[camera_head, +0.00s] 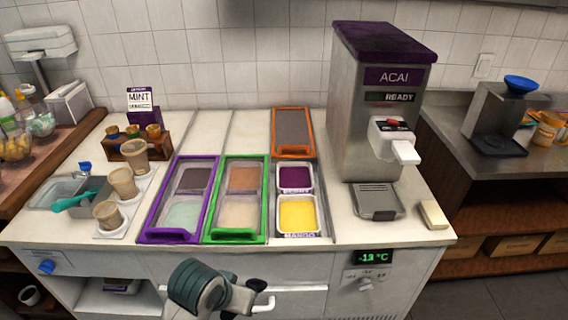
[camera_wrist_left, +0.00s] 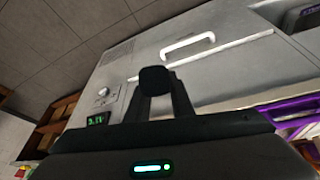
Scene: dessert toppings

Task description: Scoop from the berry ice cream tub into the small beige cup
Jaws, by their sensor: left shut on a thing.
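The berry tub (camera_head: 295,178) is a white-rimmed square tub with deep purple contents, set in the counter behind the yellow mango tub (camera_head: 297,214). Three beige cups stand in a row on a white holder at the left: a back cup (camera_head: 134,157), a middle cup (camera_head: 122,182) and a front cup (camera_head: 107,214), which looks short. A teal utensil (camera_head: 72,201) lies across the sink. My left gripper (camera_wrist_left: 157,100) is low before the cabinet front, shut on a dark rounded thing (camera_wrist_left: 155,79) that I cannot identify. My right gripper is out of view.
Purple-framed (camera_head: 166,236) and green-framed (camera_head: 235,238) lidded compartments lie left of the tubs. An orange-framed panel (camera_head: 292,134) lies behind. The tall ACAI machine (camera_head: 370,110) stands right. The counter's white drawer handle (camera_wrist_left: 188,45) is close to my left gripper.

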